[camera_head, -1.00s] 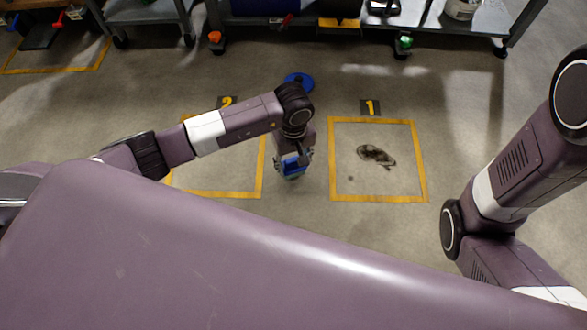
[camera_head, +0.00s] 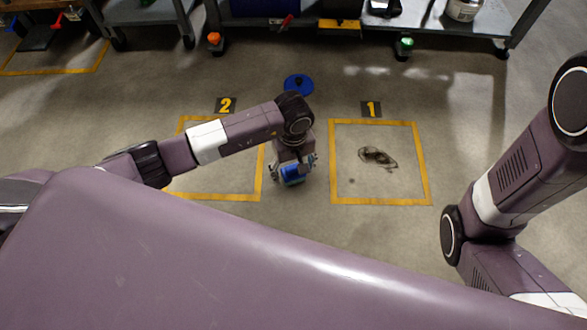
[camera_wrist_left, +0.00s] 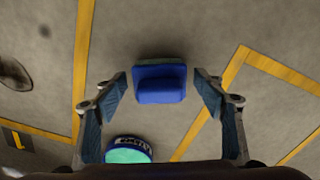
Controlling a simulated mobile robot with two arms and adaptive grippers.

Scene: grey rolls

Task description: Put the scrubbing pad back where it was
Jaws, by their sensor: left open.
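The scrubbing pad, a blue block with a raised blue grip and a grey-green layer under it, shows in the left wrist view (camera_wrist_left: 160,84). My left gripper (camera_wrist_left: 165,92) is open, with one finger on each side of the pad and visible gaps to both. In the head view the gripper (camera_head: 294,172) is over the floor between the two yellow squares, with the blue pad (camera_head: 292,175) between its fingers. I cannot tell whether the pad touches the floor. My right gripper is out of view; only part of that arm shows at the right.
Yellow square 1 (camera_head: 427,165), with a dark stain inside, lies right of the gripper; square 2 (camera_head: 259,185) lies left. A blue disc (camera_head: 298,83) lies farther back. The left wrist view shows a round blue-and-teal thing (camera_wrist_left: 129,152). A shelf cart (camera_head: 420,28) stands behind.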

